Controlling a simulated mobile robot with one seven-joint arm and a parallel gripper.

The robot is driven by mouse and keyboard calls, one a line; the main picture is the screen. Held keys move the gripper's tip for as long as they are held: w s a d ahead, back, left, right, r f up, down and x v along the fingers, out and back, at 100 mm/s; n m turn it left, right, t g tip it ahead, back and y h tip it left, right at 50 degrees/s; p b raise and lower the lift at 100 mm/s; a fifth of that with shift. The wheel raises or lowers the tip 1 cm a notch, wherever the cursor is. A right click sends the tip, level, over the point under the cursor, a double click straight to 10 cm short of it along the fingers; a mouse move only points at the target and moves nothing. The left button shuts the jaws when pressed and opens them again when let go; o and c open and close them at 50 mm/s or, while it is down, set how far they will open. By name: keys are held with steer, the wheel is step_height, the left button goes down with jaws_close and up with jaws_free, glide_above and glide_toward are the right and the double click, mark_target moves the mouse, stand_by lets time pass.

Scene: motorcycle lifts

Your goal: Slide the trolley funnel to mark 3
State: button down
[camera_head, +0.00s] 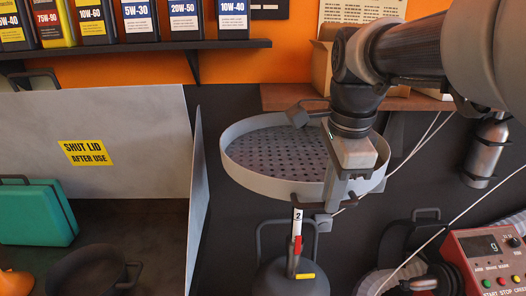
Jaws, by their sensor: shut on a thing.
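The trolley funnel is a wide round grey pan (250,180) with a perforated dark floor, in the middle of the head view. It sits above a dark drum-like base (275,280) on an upright post. The post carries a white scale strip (298,226) with a "2" just below the funnel's front rim; no 3 is readable. A red piece (297,245) and a yellow piece (305,276) show lower down. My gripper (332,203) is at the funnel's front right edge, pointing down and shut on the funnel there. My gripper hides the exact grip and part of the rim.
A shelf of oil packs (135,20) is at upper left. A grey lid panel (100,140) reads "SHUT LID AFTER USE". A teal case (35,212) and a dark pan (95,270) stand below. A red control box (485,262) is at lower right, with a pale cable near it.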

steer(key=c, duration=1.8)
jaws_free()
steer(key=s+r, duration=0.1)
steer(key=r, duration=0.7)
steer(key=s+r+p, duration=0.1)
steer(key=s+r, duration=0.1)
steer(key=r, duration=0.7)
steer(key=shift+s, duration=0.25)
steer(key=shift+f, duration=0.1)
steer(key=s+f+n+t, duration=0.1)
steer(key=s+f+n, duration=0.3)
steer(key=f+n, duration=0.5)
steer(key=s+f+n+t, duration=0.2)
steer(key=s+f+n, duration=0.1)
steer(key=f+n, duration=0.6)
step_height(320, 180, down, 3)
steer(key=shift+s+a, duration=0.35)
steer(key=shift+a, duration=0.05)
